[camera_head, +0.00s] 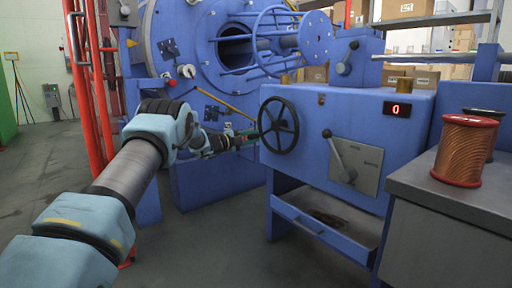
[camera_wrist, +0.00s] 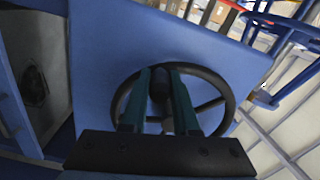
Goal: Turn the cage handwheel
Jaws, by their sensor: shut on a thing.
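The black cage handwheel (camera_head: 279,127) is on the left part of the blue machine's front panel, and it also shows in the wrist view (camera_wrist: 229,104). My gripper (camera_head: 249,138) reaches it from the left, at the wheel's left side. In the wrist view, the two green fingers of my gripper (camera_wrist: 160,74) lie across the wheel with a dark part of it between them. My gripper is shut on the handwheel. I cannot tell exactly which part of the wheel the fingers hold. The dark gripper body hides the wheel's near edge in the wrist view.
A lever (camera_head: 341,157) on a grey plate is right of the wheel. A red display (camera_head: 397,109) reads 0. A copper wire spool (camera_head: 464,150) stands on a grey cabinet (camera_head: 450,190) at right. Red posts (camera_head: 88,90) rise behind my arm.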

